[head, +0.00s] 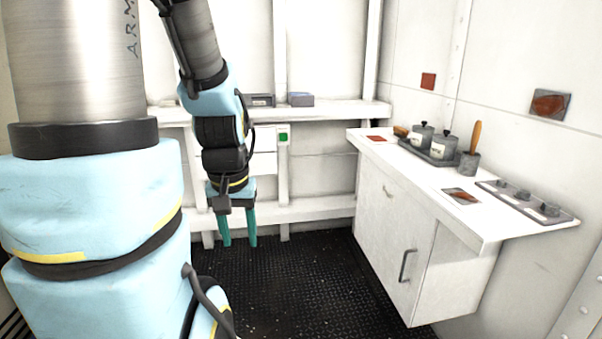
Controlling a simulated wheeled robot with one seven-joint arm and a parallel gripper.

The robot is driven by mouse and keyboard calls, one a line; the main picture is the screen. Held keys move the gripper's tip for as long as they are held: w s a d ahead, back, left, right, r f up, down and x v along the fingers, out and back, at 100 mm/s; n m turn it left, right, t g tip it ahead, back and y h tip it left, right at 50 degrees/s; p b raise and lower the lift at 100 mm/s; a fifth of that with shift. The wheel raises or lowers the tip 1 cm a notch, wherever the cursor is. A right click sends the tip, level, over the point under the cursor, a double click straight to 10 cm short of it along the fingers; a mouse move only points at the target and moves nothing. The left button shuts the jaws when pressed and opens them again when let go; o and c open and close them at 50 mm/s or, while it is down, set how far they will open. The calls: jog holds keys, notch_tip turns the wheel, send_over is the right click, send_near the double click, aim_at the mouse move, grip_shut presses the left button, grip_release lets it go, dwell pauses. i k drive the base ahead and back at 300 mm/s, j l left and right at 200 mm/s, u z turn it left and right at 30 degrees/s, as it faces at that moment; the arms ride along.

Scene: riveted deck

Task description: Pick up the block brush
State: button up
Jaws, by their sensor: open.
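A small brown item (401,131), which looks like the block brush, lies on the white counter (405,165) at the right, at the far left end of a dark tray. It is small in view and its bristles cannot be made out. My gripper (238,243) hangs pointing down over the dark floor, left of the counter and well apart from it. Its two green fingers are spread, with nothing between them.
The tray (429,153) holds two grey lidded canisters (422,136). A grey pot with a wooden handle (474,140) stands beside them. A knob panel (525,200) is at the counter's right. A shelf (330,110) runs along the back wall. The floor (310,280) before the cabinet is clear.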

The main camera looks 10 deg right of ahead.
aim_at(398, 130)
jog(key=i+z, duration=0.1)
jog(key=i, duration=0.5)
jog(key=i+j+z, duration=0.1)
jog(key=i, duration=0.5)
jog(key=i+j+z, duration=0.1)
jog(key=i, duration=0.5)
